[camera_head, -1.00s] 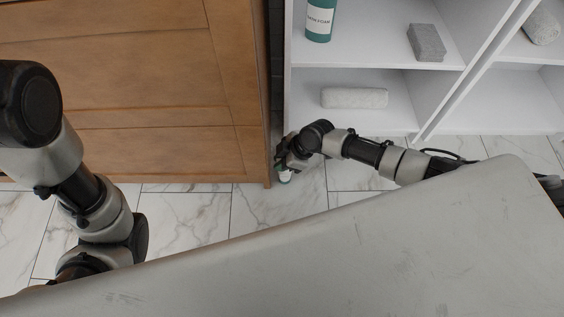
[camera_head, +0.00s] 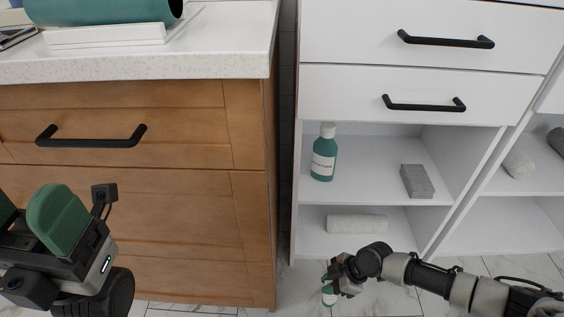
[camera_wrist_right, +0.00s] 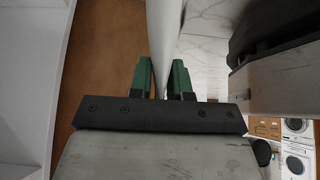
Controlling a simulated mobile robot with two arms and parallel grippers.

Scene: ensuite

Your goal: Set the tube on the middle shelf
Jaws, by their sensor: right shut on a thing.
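My right gripper (camera_head: 337,279) is low over the floor, in front of the white shelf unit (camera_head: 291,200). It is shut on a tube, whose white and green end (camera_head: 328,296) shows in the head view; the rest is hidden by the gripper. In the right wrist view the pale tube (camera_wrist_right: 165,40) stands between the green fingers (camera_wrist_right: 163,82). The unit's upper open shelf (camera_head: 365,190) bears a teal bottle (camera_head: 323,160) and a grey block (camera_head: 417,181). My left gripper (camera_head: 30,215) is at the lower left, open and empty, its green fingers apart.
The lower shelf (camera_head: 320,245) holds a rolled pale towel (camera_head: 357,223). White drawers (camera_head: 400,85) with black handles are above the open shelves. A wooden cabinet (camera_head: 180,200) stands to the left. The upper open shelf is bare between bottle and block.

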